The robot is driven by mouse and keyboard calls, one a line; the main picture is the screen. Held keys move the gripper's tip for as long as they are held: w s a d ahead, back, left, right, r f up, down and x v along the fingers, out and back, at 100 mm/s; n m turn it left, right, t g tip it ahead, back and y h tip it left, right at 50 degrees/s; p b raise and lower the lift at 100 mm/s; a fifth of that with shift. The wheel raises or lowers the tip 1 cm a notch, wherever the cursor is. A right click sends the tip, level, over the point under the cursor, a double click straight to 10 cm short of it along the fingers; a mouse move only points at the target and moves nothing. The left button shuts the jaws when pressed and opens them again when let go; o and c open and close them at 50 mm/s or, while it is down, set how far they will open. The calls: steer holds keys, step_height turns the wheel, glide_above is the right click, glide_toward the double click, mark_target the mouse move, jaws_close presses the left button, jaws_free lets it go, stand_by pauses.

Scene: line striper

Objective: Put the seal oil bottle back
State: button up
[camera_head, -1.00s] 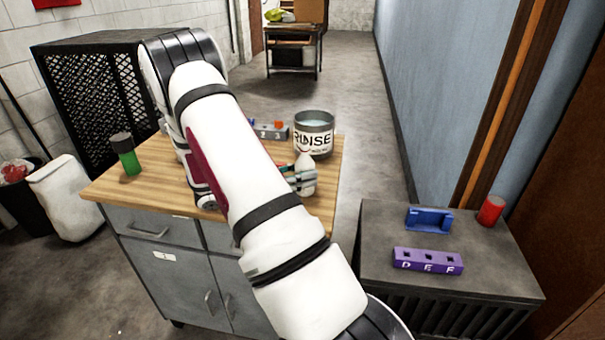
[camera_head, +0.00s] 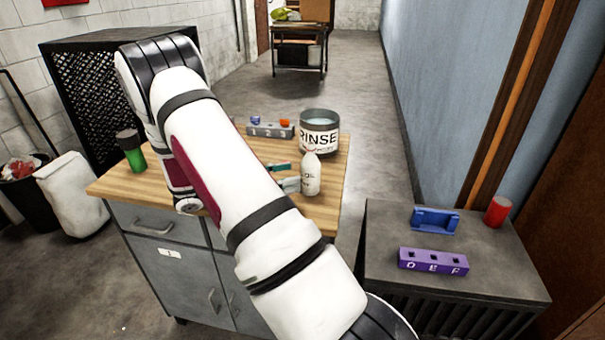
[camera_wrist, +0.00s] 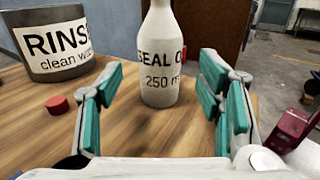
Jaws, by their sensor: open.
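The seal oil bottle (camera_head: 311,178) is white with a narrow neck and stands upright on the wooden top of the cabinet, near its right edge. In the wrist view the bottle (camera_wrist: 160,62) shows "SEAL O" and "250 m" lettering, with its top cut off by the frame. My gripper (camera_wrist: 160,105) is open, its teal-padded fingers to either side of the view and the bottle standing ahead between them, with visible gaps on both sides. In the head view my gripper (camera_head: 285,177) is just left of the bottle, partly hidden by my arm.
A grey RINSE bucket (camera_head: 319,133) stands behind the bottle. A grey numbered block (camera_head: 268,131) is left of it. A blue holder (camera_head: 435,221), purple D-E-F block (camera_head: 433,261) and red cylinder (camera_head: 497,211) are on the right-hand cabinet.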

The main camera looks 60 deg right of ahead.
steer(key=v, duration=0.5)
steer(key=shift+w+a, duration=0.1)
steer(key=shift+a, duration=0.05)
steer(key=shift+w+a, duration=0.15)
steer(key=shift+a, duration=0.05)
steer(key=shift+a+r, duration=0.2)
steer(key=shift+r, duration=0.15)
steer(key=s+a+r+m+t+y, duration=0.4)
steer(key=s+a+r+m+y, duration=0.3)
steer(key=s+a+r, duration=0.45)
steer(key=s+a+m+t+y, duration=0.1)
steer(key=s+a+t+y, duration=0.2)
steer(key=a, duration=0.5)
steer(key=s+a+m+t+y, duration=0.2)
steer(key=s+a+t+y, duration=0.2)
steer(key=s+a+t, duration=0.2)
steer(key=shift+s+a+r+m+y, duration=0.4)
steer(key=shift+s+a, duration=0.35)
steer(key=shift+a, duration=0.4)
steer(key=shift+r, duration=0.15)
